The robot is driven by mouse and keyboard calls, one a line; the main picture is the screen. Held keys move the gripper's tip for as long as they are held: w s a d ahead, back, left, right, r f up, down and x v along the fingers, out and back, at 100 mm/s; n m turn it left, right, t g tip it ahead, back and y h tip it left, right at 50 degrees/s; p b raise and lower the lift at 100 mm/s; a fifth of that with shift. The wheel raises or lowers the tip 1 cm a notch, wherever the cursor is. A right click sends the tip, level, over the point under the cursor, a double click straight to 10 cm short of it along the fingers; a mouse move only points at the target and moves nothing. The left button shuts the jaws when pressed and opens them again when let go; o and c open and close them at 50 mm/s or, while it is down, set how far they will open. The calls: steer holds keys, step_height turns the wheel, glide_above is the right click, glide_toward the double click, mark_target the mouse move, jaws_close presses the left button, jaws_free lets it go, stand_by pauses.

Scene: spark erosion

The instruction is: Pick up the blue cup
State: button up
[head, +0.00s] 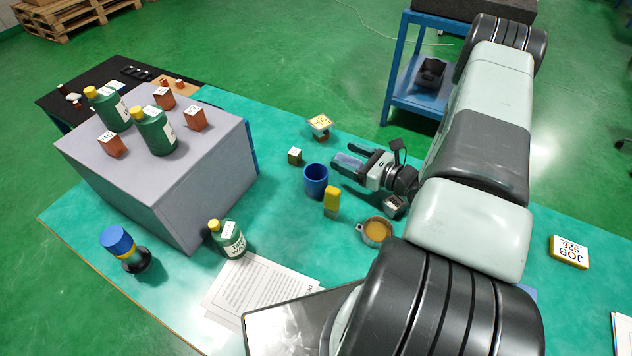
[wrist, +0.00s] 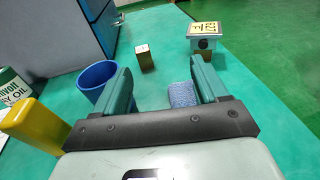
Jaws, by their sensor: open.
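The blue cup (head: 316,182) stands upright on the green bench top, just left of my gripper in the head view. In the wrist view the cup (wrist: 95,78) is at the left, its open rim visible. My left finger hides part of its right side. My gripper (head: 345,168) is open and low over the bench, its fingers pointing toward the cup's side of the bench. In the wrist view my gripper (wrist: 162,75) has no cup between its fingers; whether the left finger touches the cup cannot be told.
A yellow-topped block (head: 331,200) stands close in front of the cup. A small box (head: 295,156) and a labelled yellow-topped item (head: 319,125) are behind. A light blue textured piece (wrist: 182,94) shows between my fingers. A round amber dish (head: 376,231) and green bottle (head: 228,238) stand nearer.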

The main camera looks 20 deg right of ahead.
mark_target(312, 181)
steer(key=s+n+g, duration=0.1)
steer(key=s+g, duration=0.1)
steer(key=s+a+n+g+y, duration=0.1)
steer(key=s+n+g, duration=0.3)
steer(key=shift+a+f+g+y, duration=0.3)
steer(key=shift+f+g, duration=0.1)
steer(key=x, duration=0.4)
steer(key=shift+w+a+f, duration=0.1)
steer(key=shift+a+f, duration=0.1)
steer(key=shift+a, duration=0.15)
steer(key=shift+r+x, duration=0.2)
steer(key=shift+x, duration=2.7)
steer(key=shift+w, duration=0.1)
steer(key=c, duration=0.7)
steer(key=shift+c, duration=0.2)
steer(key=shift+r, duration=0.15)
